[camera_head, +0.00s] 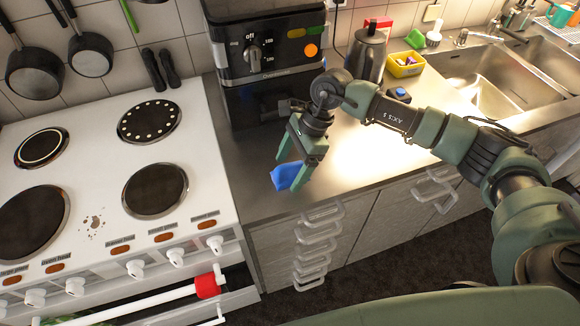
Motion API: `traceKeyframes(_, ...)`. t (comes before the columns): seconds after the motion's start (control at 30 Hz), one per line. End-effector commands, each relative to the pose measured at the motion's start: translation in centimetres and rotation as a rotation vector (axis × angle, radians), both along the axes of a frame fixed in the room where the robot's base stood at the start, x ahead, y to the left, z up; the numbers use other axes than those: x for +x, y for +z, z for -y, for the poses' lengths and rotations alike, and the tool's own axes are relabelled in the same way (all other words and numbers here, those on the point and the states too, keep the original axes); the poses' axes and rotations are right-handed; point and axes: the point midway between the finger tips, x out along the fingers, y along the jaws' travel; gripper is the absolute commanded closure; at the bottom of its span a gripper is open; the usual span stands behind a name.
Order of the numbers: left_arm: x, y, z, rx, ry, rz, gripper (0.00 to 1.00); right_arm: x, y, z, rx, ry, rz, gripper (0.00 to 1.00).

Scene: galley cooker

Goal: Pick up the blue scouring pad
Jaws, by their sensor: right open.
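A bright blue, soft-looking piece (286,176) lies on the steel counter near its front edge, right of the cooker; it could be the scouring pad or a cloth. My right gripper (294,170) is open, pointing down at this blue piece, with its fingers close around or just above it. I cannot tell whether they touch it. A smaller blue-topped dark block (398,94) lies farther back on the counter, beyond my right forearm; it could also be a pad. My left gripper is not in view.
The white cooker (95,215) stands left, with a red cloth-like piece (207,286) on its rail. A yellow tub (405,66) sits near the sink (490,80). The counter's front middle is clear.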

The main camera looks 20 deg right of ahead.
Motion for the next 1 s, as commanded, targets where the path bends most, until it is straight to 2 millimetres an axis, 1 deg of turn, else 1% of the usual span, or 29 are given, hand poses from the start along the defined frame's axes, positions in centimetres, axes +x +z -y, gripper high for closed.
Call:
traceKeyframes(0.1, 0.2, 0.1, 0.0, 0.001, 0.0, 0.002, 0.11, 0.0, -0.4, -0.1, -0.001, 0.0, 0.001, 0.2)
traceKeyframes(0.27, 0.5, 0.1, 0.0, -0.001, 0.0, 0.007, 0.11, 0.0, -0.4, -0.1, 0.0, 0.0, 0.001, 0.2)
traceKeyframes(0.3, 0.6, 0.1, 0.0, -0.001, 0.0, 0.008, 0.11, 0.0, -0.4, -0.1, 0.0, 0.0, 0.001, 0.31)
traceKeyframes(0.37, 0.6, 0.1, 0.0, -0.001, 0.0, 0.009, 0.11, 0.0, -0.4, -0.1, 0.0, 0.0, 0.001, 0.48)
traceKeyframes(0.4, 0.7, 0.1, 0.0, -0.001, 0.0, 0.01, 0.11, 0.0, -0.4, -0.1, 0.0, 0.0, 0.001, 0.59)
traceKeyframes(0.47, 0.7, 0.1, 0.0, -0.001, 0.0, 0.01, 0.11, 0.0, -0.4, -0.1, 0.0, 0.0, 0.001, 0.76)
traceKeyframes(0.5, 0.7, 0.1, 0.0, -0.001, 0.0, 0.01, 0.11, 0.0, -0.4, -0.1, 0.0, 0.0, 0.001, 0.86)
traceKeyframes(0.8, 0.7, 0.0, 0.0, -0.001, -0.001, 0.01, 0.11, 0.0, -0.1, -0.1, 0.001, -0.001, 0.002, 0.86)
traceKeyframes(0.87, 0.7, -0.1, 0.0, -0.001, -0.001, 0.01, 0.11, 0.1, 0.1, -0.1, 0.001, 0.0, 0.002, 0.86)
traceKeyframes(1.0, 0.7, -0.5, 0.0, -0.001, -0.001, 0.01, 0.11, 0.1, 1.5, -0.1, 0.001, -0.001, 0.004, 0.86)
